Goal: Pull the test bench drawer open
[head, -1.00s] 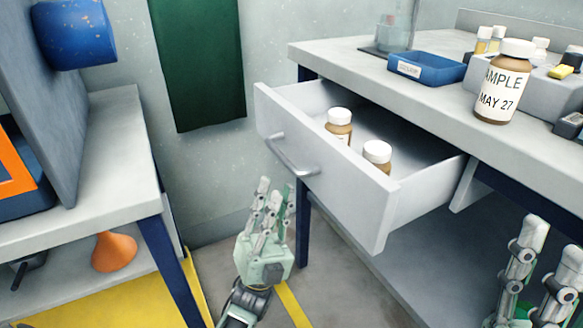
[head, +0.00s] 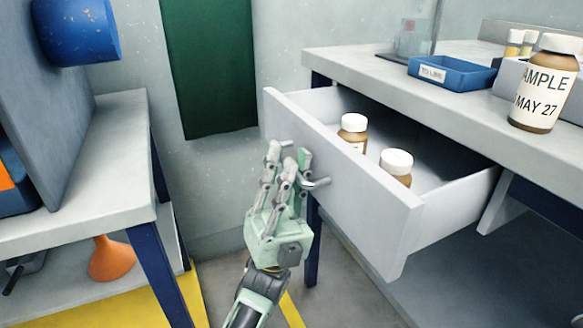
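The test bench drawer (head: 358,192) is pulled well out, its pale front panel facing left. Two brown bottles with white caps (head: 353,122) (head: 397,162) stand inside it. The metal bar handle (head: 318,183) on the panel is partly hidden by my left gripper (head: 286,160). That gripper's pale green and grey fingers are extended and apart, reaching up at the handle. I cannot tell whether they touch it. My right gripper is out of view.
The bench top (head: 390,80) holds a blue tray (head: 452,74) and a large labelled sample bottle (head: 544,85).

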